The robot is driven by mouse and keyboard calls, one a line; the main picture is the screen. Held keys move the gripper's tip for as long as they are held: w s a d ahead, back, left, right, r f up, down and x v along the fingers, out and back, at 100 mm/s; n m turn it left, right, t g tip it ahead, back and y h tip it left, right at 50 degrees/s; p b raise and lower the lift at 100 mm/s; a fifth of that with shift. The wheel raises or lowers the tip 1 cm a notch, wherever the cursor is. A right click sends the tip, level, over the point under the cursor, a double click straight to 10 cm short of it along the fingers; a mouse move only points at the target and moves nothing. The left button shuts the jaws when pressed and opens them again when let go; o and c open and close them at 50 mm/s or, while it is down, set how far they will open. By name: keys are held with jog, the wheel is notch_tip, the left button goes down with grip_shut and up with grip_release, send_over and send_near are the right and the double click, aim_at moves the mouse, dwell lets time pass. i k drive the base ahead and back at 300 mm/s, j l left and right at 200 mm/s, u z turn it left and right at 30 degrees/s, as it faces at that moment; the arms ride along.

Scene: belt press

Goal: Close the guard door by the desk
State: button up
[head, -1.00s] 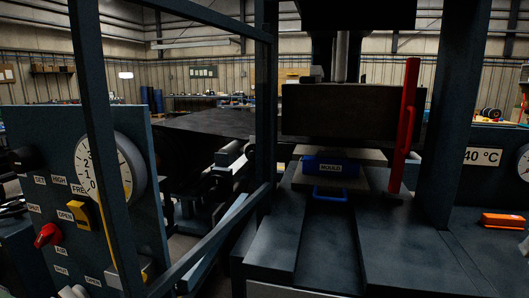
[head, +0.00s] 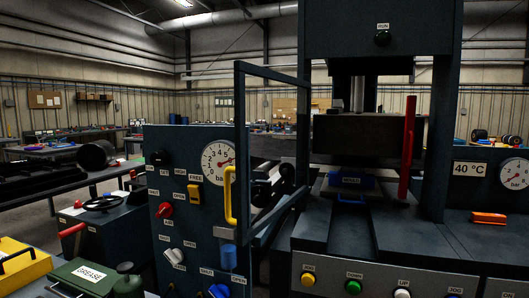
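The guard door (head: 240,120) is an open dark frame at the left side of the press, in the middle of the head view. It stands swung out from the press front, its far side by the press's left post and its free edge towards me. A yellow handle (head: 231,195) shows at its free edge, in front of the panel. The control desk (head: 180,240), a dark upright panel with knobs and a bar gauge, is just left of the door. My gripper is not in view.
The press bed (head: 400,240) holds a blue mould (head: 346,180), with a red upright bar (head: 408,155) beside it. A row of buttons runs along the press front. A green grease box (head: 88,278) and a yellow case (head: 20,265) stand at lower left.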

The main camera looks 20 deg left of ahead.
aim_at(240, 68)
jog(key=k+j+z, duration=0.1)
jog(key=k+j, duration=0.25)
jog(key=k+j+z, duration=0.1)
jog(key=k+j, duration=0.25)
jog(key=k, duration=0.2)
jog(key=k+j, duration=0.1)
jog(key=j, duration=0.25)
jog(key=k+j+z, duration=0.1)
jog(key=j, duration=0.3)
jog(key=k+j, duration=0.15)
jog(key=j, duration=0.2)
jog(key=k+j+z, duration=0.1)
jog(key=j, duration=0.25)
jog(key=i+j, duration=0.1)
jog(key=j, duration=0.3)
jog(key=i+j, duration=0.1)
jog(key=j, duration=0.35)
jog(key=i+j+z, duration=0.1)
jog(key=j, duration=0.3)
jog(key=i+l+u, duration=0.1)
jog(key=i, duration=0.1)
